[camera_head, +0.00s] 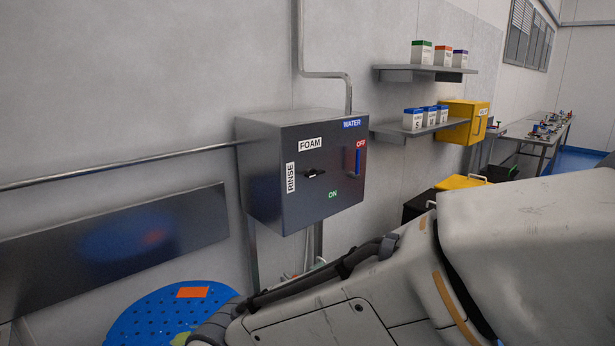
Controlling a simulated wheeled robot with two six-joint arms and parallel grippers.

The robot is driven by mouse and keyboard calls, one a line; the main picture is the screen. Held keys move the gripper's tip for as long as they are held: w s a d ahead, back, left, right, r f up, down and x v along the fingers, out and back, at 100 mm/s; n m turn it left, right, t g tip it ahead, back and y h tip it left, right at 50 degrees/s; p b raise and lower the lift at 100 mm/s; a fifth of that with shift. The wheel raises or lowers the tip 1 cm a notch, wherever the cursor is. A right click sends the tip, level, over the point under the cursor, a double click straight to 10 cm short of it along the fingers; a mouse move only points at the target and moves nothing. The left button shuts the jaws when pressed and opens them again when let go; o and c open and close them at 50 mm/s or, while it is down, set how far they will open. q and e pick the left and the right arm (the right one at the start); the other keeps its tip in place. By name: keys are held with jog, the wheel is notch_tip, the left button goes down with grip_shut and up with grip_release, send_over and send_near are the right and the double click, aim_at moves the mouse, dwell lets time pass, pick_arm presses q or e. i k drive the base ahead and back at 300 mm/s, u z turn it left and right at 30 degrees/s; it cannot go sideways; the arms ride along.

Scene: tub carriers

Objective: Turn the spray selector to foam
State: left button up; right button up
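The dark grey spray control box (270,180) is fixed to the wall near the middle of the view. On its front face is a small black selector knob (314,173), its handle lying roughly level. The FOAM label (310,144) is above the knob and the RINSE label (291,177) is at its left. The WATER label (351,124) is at the top right of the face. I cannot tell for sure which label the knob points to. Neither gripper is in view, and nothing touches the knob. A large light-grey link of my arm fills the lower right.
A wall pipe (110,168) runs in from the left. A blue perforated round top (150,312) is below left. Shelves (405,130) with small boxes and a yellow box (465,122) are farther right.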

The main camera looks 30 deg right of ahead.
aim_at(311, 172)
jog(key=k, duration=0.5)
jog(key=z, duration=0.9)
jog(key=i, duration=0.75)
jog(key=u, duration=0.2)
